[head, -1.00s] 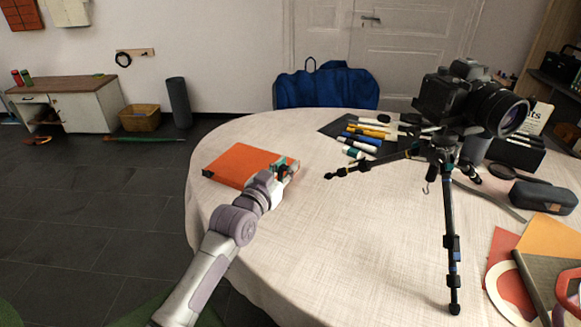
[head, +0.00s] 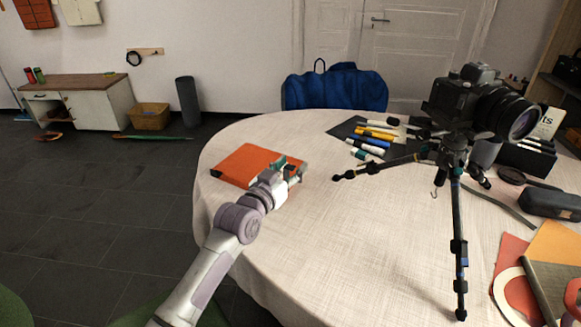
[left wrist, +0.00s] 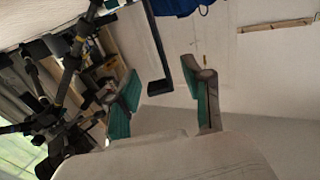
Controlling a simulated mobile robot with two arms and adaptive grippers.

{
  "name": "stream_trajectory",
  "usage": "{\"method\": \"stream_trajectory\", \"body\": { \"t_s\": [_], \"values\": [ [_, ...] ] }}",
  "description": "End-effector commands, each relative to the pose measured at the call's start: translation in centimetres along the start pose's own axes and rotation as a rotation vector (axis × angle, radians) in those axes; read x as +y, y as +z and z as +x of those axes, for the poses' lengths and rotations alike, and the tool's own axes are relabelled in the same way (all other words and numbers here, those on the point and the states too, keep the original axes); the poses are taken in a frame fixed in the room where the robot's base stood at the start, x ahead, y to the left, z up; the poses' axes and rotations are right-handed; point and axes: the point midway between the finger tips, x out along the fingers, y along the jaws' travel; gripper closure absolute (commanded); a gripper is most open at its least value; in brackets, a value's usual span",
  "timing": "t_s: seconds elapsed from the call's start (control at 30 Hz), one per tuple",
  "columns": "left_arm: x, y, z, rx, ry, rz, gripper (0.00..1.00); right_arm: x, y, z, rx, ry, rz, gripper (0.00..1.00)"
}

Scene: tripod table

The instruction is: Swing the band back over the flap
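An orange folder-like case (head: 245,163) lies flat near the left edge of the table. My left gripper (head: 292,172) is at its right end and covers part of it. In the left wrist view, the two green-padded fingers of the left gripper (left wrist: 163,100) stand apart with a clear gap. A thin black strip with a short foot (left wrist: 158,45) shows in that gap; it may be the band, and I cannot tell if a finger touches it. The band and flap cannot be made out in the head view. My right gripper is not in view.
A camera (head: 470,100) on a small black tripod (head: 459,240) stands to the right, one leg (head: 375,169) reaching toward my left gripper. Several pens (head: 372,140) lie on a dark mat behind. A pouch (head: 550,203) lies far right. The front middle of the tablecloth (head: 340,245) is clear.

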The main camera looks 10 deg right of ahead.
Motion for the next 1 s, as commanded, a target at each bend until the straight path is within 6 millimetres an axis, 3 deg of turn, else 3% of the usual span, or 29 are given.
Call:
{"method": "stream_trajectory", "body": {
  "t_s": [0.23, 0.37, 0.8, 1.0],
  "values": [
    [0.0, 0.0, -0.2, 0.0, 0.0, 0.0, 0.5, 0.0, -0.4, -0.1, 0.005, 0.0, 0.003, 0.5],
    [0.0, 0.1, -1.3, -0.001, 0.0, -0.001, 0.5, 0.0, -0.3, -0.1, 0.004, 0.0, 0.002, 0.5],
    [-0.1, 0.1, -9.7, -0.001, -0.001, 0.001, 0.5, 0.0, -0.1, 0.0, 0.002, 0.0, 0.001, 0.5],
    [0.0, 0.1, -11.7, -0.001, 0.0, 0.001, 0.5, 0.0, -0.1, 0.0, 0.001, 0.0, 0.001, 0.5]
  ]
}}
